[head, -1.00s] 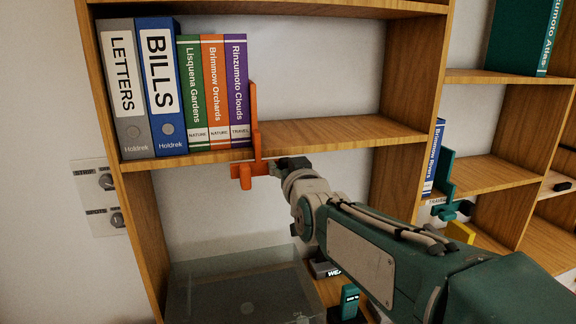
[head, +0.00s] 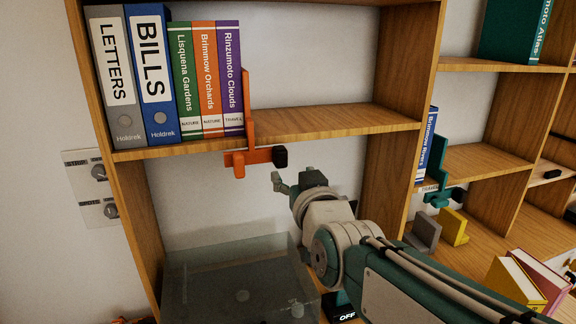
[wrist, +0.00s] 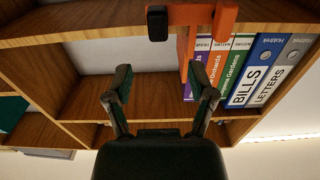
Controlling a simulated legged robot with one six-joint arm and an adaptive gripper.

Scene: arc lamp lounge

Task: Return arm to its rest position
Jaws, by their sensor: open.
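My gripper (head: 290,183) is open and empty in the head view, below and to the right of the orange bookend clamp's black knob (head: 280,157). A gap shows between the gripper and the knob. In the wrist view my gripper's two fingers (wrist: 166,92) are spread with nothing between them. My arm reaches in from the lower right. The orange bookend clamp (head: 247,120) stands on the shelf edge against the purple book (head: 229,85). It also shows in the wrist view (wrist: 203,14).
Two binders, LETTERS (head: 117,75) and BILLS (head: 152,72), and several books stand upright on the shelf (head: 330,125). A glass-like box (head: 225,280) sits below. A teal clamp (head: 437,165) is on the right shelf. Yellow and grey bookends (head: 454,228) stand lower right.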

